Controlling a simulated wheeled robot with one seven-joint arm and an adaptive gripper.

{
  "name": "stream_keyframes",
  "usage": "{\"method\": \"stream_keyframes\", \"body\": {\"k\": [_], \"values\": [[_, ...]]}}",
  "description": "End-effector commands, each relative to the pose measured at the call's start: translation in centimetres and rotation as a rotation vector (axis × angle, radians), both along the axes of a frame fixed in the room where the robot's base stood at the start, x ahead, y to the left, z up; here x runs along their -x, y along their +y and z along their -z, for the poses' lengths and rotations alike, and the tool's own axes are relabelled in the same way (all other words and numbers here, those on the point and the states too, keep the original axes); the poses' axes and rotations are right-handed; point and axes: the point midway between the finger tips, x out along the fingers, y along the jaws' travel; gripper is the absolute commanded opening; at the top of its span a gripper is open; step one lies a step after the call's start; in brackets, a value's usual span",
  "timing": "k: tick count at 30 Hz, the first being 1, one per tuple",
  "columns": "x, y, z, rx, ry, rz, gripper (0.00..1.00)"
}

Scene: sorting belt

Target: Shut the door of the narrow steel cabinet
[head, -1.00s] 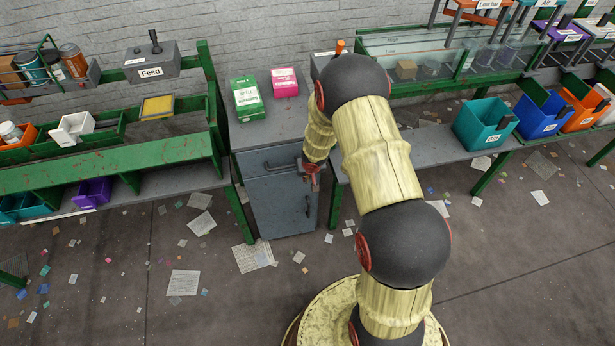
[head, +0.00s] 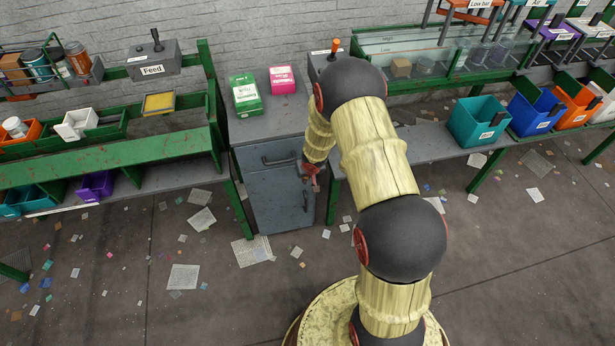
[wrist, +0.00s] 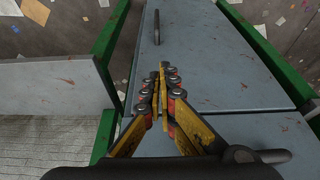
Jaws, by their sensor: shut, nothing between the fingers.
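The narrow steel cabinet (head: 258,152) is grey, with a drawer on top and a door (head: 278,205) below. The door looks flush or nearly flush with the front; a small gap cannot be ruled out. Its upright handle (head: 305,202) is near the right edge and also shows in the wrist view (wrist: 157,27). My gripper (head: 311,172) is at the cabinet's front right, near the door's top edge. In the wrist view my gripper (wrist: 162,72) has its fingers together and empty in front of the door face (wrist: 205,50). Whether it touches the door cannot be told.
The drawer handle (head: 280,160) juts out above the door. The floor in front holds only scattered paper.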

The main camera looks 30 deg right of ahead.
Motion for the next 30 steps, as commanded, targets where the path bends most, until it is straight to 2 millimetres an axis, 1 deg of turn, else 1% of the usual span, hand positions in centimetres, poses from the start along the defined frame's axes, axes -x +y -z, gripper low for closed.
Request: {"method": "stream_keyframes", "body": {"k": [3,15,18,21,30], "values": [[0.5,0.1,-1.9,0.0,-0.002,0.0,0.0],[2.9,0.8,-7.9,0.0,0.0,0.001,0.0],[3.3,0.9,-8.7,0.0,0.001,0.0,0.0],[3.5,1.0,-9.2,0.0,0.001,0.0,0.0],[3.6,1.0,-9.3,0.003,0.002,-0.008,0.0]]}}
